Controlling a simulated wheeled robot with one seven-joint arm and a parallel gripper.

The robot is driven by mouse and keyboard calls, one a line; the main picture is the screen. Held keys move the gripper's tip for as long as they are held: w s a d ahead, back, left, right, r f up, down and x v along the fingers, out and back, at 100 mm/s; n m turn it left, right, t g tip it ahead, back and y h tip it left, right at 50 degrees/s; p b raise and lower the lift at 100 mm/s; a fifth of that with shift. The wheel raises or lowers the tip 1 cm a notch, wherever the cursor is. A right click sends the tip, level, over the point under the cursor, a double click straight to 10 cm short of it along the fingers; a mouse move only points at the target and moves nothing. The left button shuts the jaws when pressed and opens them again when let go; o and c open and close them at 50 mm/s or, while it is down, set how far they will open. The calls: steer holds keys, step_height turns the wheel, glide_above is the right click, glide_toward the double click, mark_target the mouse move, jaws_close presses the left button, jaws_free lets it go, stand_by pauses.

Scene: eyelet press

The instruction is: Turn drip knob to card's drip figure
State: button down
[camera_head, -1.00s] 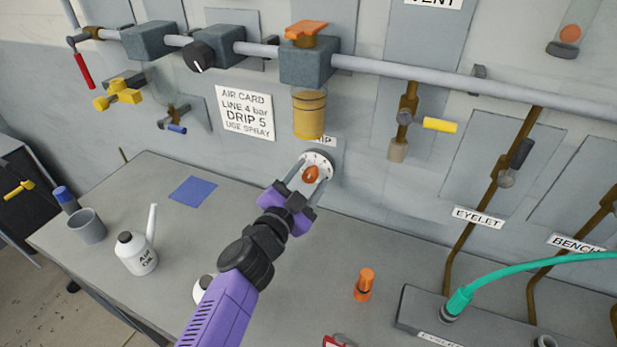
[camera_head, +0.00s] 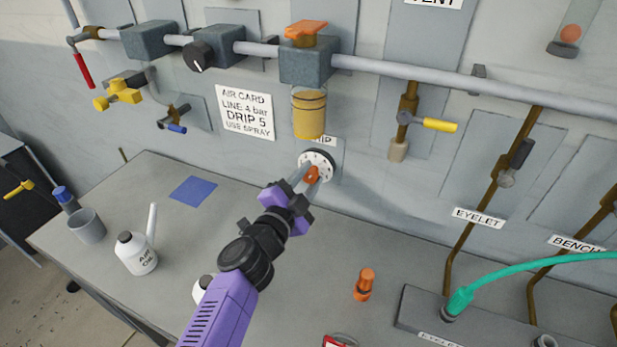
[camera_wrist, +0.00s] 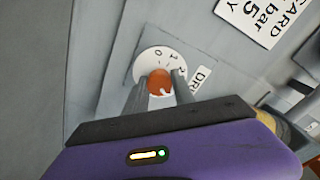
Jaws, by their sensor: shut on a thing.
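The drip knob (camera_head: 312,174) is orange and sits at the middle of a round white dial (camera_head: 318,158) on the wall, below the yellow oil bowl. In the wrist view the knob (camera_wrist: 160,82) shows between my two fingers, and the dial (camera_wrist: 150,56) shows the figures 0, 1 and 2 beside it. A white pointer mark shows at the knob's lower edge. My gripper (camera_head: 306,178) is shut on the knob. The air card (camera_head: 246,112) reads line 4 bar, DRIP 5, use spray. The other dial figures are hidden or too small to read.
The yellow oil bowl (camera_head: 308,115) hangs just above the dial. A yellow-handled valve (camera_head: 440,125) is to the right. An oil can (camera_head: 136,253), a grey cup (camera_head: 87,226) and an orange fitting (camera_head: 365,284) stand on the bench. The bench below the dial is mostly clear.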

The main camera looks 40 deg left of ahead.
steer(key=m, duration=0.4)
steer(key=shift+m, duration=0.3)
steer(key=shift+f+m, duration=0.15)
steer(key=shift+m, duration=2.35)
steer(key=shift+d, duration=0.1)
steer(key=c, duration=1.1)
jaws_free()
steer(key=shift+o, duration=0.2)
steer(key=shift+s, duration=0.1)
